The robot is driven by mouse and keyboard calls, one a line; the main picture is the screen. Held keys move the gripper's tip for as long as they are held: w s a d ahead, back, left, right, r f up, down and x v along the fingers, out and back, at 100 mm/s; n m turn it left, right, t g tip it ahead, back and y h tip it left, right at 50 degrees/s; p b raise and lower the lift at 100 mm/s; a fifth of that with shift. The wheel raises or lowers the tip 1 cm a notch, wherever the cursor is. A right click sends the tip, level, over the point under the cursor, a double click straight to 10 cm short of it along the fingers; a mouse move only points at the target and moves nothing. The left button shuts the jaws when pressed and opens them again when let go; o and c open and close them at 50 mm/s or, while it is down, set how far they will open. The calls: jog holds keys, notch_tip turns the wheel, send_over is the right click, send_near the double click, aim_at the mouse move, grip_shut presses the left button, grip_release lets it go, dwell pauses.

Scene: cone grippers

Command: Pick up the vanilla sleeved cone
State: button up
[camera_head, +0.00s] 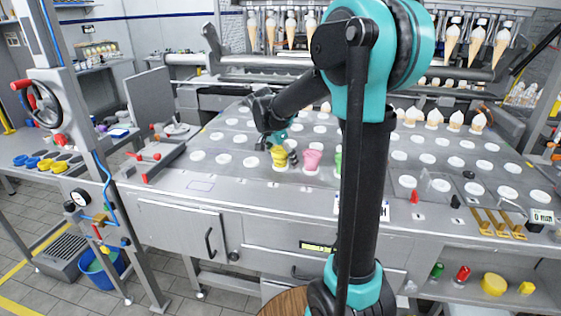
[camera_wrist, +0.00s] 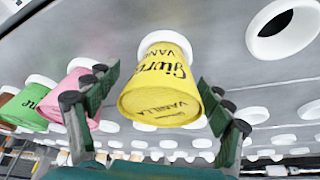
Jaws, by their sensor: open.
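The vanilla sleeved cone is a yellow sleeve (camera_head: 279,157) on the steel table, left of a pink sleeve (camera_head: 312,159). In the wrist view the yellow sleeve (camera_wrist: 158,85) shows the printed word VANILLA and its narrow end meets a white ring. My gripper (camera_wrist: 160,92) is open, with one dark green finger on each side of the yellow sleeve. Gaps show between the sleeve and both fingers. In the head view my gripper (camera_head: 278,148) is at the yellow sleeve and partly hides it.
The pink sleeve (camera_wrist: 80,82) and a green sleeve (camera_wrist: 32,105) stand close beyond the left finger. The green one is partly behind my arm in the head view (camera_head: 338,160). White ringed holes cover the table. Several cones (camera_head: 455,121) stand at the back right.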

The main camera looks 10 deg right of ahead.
jog(key=c, duration=1.3)
jog(key=shift+r, duration=0.1)
